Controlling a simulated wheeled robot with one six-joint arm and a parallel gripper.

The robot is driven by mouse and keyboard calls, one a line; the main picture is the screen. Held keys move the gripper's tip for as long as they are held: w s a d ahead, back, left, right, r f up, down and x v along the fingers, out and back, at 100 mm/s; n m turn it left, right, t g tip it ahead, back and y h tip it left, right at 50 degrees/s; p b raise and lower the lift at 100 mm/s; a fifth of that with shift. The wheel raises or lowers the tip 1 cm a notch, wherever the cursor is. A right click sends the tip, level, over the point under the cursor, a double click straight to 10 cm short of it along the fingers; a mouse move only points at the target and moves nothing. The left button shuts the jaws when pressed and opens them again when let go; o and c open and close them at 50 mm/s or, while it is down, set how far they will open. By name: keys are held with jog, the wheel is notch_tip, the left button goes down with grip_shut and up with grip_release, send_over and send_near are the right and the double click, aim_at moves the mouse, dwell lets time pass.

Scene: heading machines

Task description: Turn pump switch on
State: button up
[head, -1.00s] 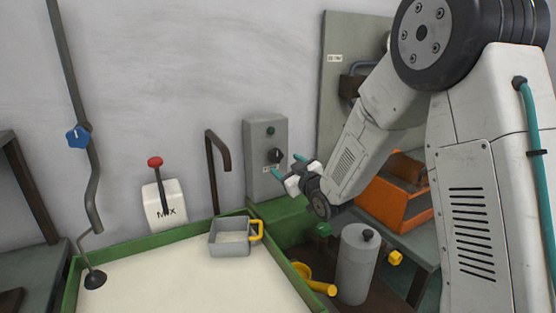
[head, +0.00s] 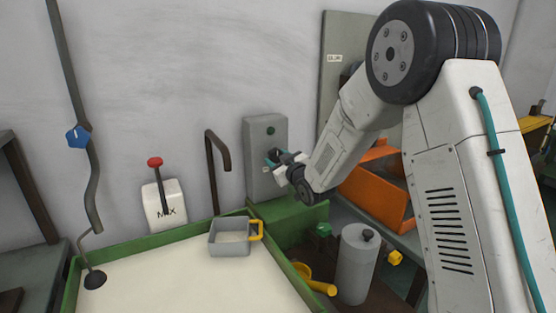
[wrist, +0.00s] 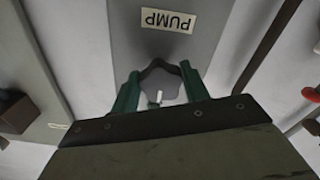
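The pump switch box (head: 258,140) is a grey panel on the wall with a green button near its top. In the wrist view the box face (wrist: 190,45) carries a PUMP label that appears upside down. The dark rotary knob (wrist: 160,82) shows between the two teal fingers of my gripper (wrist: 160,90). The fingers stand on either side of the knob, close to it; I cannot tell whether they press on it. In the head view my gripper (head: 272,157) is at the box and hides the knob.
A green-edged tank (head: 150,280) of pale liquid lies in front, with a grey scoop (head: 231,240) at its rim. A white MIX box (head: 165,205) with a red-topped lever and a bent dark pipe (head: 213,170) stand to the left. An orange bin (head: 378,195) is at right.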

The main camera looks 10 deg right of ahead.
jog(key=shift+m, duration=0.3)
jog(key=m, duration=0.3)
jog(key=shift+a+m, duration=0.1)
jog(key=shift+m, duration=0.3)
jog(key=m, duration=0.4)
jog(key=shift+s+a, duration=0.1)
jog(key=m, duration=0.5)
jog(key=shift+a, duration=0.1)
jog(key=shift+r+m, duration=0.1)
jog(key=shift+m, duration=2.2)
jog(key=o, duration=1)
